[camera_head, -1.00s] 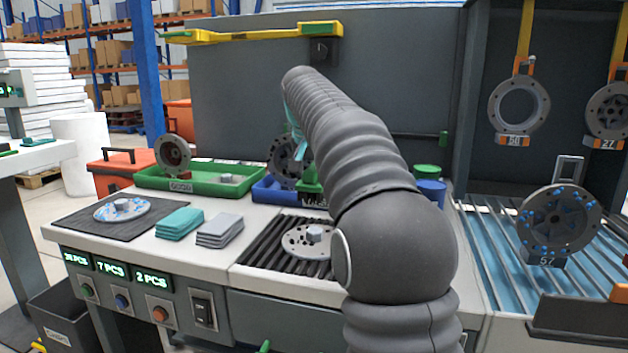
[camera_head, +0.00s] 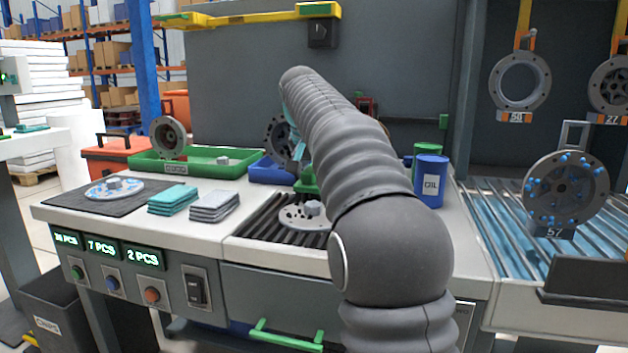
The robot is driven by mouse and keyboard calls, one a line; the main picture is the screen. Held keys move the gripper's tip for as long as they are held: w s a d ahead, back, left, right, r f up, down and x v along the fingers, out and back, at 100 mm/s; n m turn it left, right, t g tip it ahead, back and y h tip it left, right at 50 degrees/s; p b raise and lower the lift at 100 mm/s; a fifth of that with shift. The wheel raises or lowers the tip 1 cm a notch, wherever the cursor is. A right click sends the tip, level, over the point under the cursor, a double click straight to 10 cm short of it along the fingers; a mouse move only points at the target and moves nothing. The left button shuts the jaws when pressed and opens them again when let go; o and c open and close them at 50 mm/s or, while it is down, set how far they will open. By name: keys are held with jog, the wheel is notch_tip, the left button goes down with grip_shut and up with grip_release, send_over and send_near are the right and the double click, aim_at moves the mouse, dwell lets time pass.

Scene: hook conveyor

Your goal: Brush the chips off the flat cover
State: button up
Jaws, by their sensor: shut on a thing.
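A flat round cover (camera_head: 100,193) with a grey block-like hub lies on the dark mat at the left, with blue chips (camera_head: 127,184) on its face. A second flat cover (camera_head: 293,214) with a similar hub lies on the black ribbed grate; I see no blue on it, and my arm hides its right side. My arm rises in front of the bench and bends at the top. My gripper is hidden behind the arm. A teal piece (camera_head: 289,112) shows at the arm's far end; I cannot tell what it is.
Teal cloths (camera_head: 173,201) and grey cloths (camera_head: 214,206) lie between mat and grate. A green tray (camera_head: 200,172) stands behind them. A blue can (camera_head: 431,182) stands right of my arm. A blue-specked flange (camera_head: 562,188) stands on the right rollers; others hang above.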

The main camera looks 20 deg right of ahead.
jog(key=shift+f, duration=0.4)
dwell(0.7)
jog(key=shift+d, duration=0.1)
jog(key=shift+s+d+r, duration=0.15)
jog(key=shift+s+d, duration=0.5)
jog(key=shift+d, duration=0.15)
jog(key=shift+s+d+b, duration=0.1)
jog(key=shift+d+b, duration=0.05)
jog(key=shift+b, duration=0.15)
